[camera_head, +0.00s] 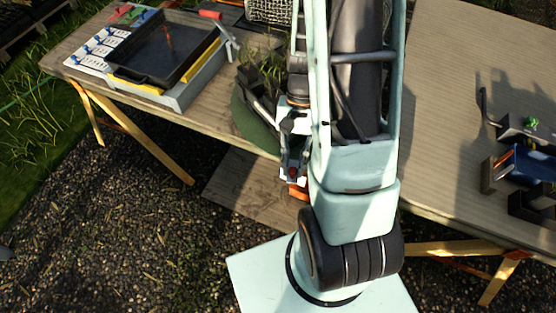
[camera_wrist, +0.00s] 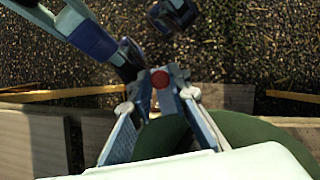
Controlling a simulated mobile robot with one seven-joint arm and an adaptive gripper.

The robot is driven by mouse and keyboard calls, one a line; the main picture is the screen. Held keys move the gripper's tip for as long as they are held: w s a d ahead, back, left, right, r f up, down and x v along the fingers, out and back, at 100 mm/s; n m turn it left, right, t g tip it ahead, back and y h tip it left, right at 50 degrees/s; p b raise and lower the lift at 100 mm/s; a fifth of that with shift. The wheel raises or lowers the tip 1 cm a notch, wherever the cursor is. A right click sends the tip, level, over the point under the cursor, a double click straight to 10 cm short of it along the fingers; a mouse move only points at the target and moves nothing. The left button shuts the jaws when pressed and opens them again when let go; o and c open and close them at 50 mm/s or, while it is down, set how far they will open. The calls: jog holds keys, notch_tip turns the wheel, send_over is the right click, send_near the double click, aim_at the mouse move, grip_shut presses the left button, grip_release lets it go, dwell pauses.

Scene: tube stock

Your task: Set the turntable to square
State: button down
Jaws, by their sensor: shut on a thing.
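The turntable (camera_head: 243,112) is a round dark green disc on the near edge of the wooden table, left of my arm. A tuft of green plant stands over it, and my arm hides its right side. My gripper (camera_head: 264,98) is low over the disc, beside the plant. In the wrist view the green disc (camera_wrist: 262,138) shows between and to the right of the fingers of my gripper (camera_wrist: 165,130). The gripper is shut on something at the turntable. The exact contact is hidden, and I cannot tell how the turntable is angled.
A black tray (camera_head: 165,50) lies on a grey and yellow box at the left, with a red-handled tool (camera_head: 212,16) beside it. Black holders and a blue part (camera_head: 530,163) stand at the right. Gravel lies below the table.

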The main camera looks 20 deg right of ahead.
jog(key=shift+s+d+n+h, duration=0.45)
jog(key=shift+d+n, duration=0.55)
jog(key=shift+d, duration=1.35)
jog(key=shift+s+d+n+h, duration=0.3)
jog(key=shift+s+d+n, duration=0.55)
jog(key=shift+d, duration=1.5)
jog(key=shift+s+d+n+h, duration=0.4)
jog(key=shift+d+n, duration=0.75)
jog(key=shift+d, duration=1.2)
jog(key=shift+d+r, duration=0.1)
jog(key=shift+d, duration=0.05)
jog(key=c, duration=1.8)
grip_release()
jog(key=shift+b, duration=0.3)
jog(key=v, duration=1.2)
jog(key=shift+w, duration=0.2)
